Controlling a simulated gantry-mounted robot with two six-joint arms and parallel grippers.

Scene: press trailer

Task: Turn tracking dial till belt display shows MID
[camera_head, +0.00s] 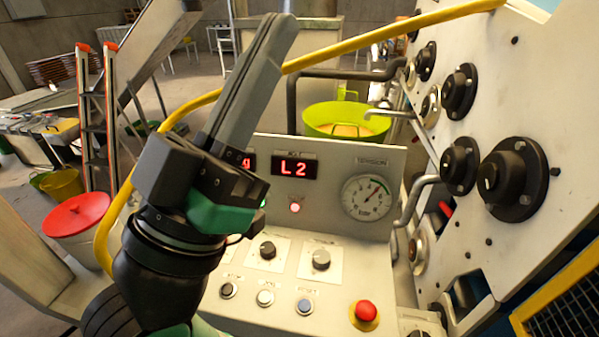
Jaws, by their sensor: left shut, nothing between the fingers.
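A red-lit display reading "L2" (295,168) is on the upright face of the control panel; the small label above it looks like "BELT". Two dials sit on the sloping front: a black dial (267,251) and a grey dial (321,260). Their labels are too small to read, so I cannot tell which is the tracking dial. My left gripper (281,25) is shut and empty, its fingers pointing up and away from the dials. Its body is in front of the panel's left part and partly covers a second red display (247,162). My right gripper is not in view.
A round gauge (367,198) is right of the display. Buttons (265,298) line the front, with a red mushroom button (366,311) at right. A yellow hose (390,35) arches behind my gripper. A white panel with black knobs (513,178) rises at right.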

